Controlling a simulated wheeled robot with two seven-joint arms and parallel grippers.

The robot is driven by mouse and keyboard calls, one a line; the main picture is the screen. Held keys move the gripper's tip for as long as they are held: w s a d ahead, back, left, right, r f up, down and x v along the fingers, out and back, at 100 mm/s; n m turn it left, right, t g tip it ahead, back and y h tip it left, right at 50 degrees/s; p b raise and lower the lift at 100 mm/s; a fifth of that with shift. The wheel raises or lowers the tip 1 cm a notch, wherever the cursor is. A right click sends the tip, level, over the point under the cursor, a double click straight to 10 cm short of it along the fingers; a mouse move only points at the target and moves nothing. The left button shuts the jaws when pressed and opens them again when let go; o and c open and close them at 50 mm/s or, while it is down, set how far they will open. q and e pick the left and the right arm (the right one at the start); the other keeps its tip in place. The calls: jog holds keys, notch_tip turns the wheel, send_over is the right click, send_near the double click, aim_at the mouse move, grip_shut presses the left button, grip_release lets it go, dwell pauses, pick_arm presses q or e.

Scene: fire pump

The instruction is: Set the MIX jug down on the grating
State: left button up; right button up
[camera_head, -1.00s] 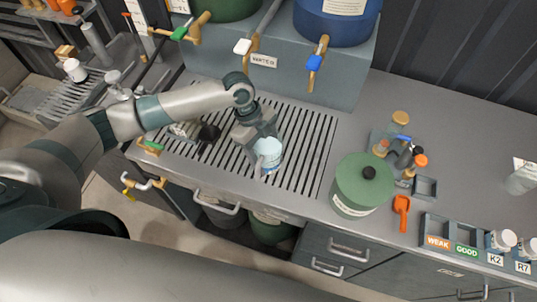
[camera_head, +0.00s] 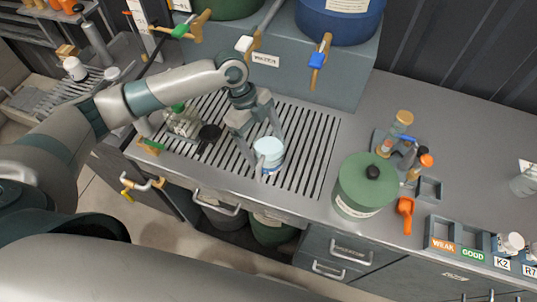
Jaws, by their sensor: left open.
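The MIX jug (camera_head: 269,155), pale blue-white with a handle on its near left side, stands upright on the slotted metal grating (camera_head: 308,150). No label can be read on it from here. My left gripper (camera_head: 258,146) is open just above and behind the jug, its two fingers spread to either side of the rim. I cannot tell whether a finger still touches the jug. My right gripper is out of view.
A clear container with a green top (camera_head: 183,122) and a black round item (camera_head: 210,133) are left of the jug. A green lidded pot (camera_head: 362,187) stands right of the grating. The grating's right part is clear.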

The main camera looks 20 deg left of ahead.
pick_arm(q)
jog(key=shift+b+v, duration=1.1)
jog(key=shift+v, duration=2.5)
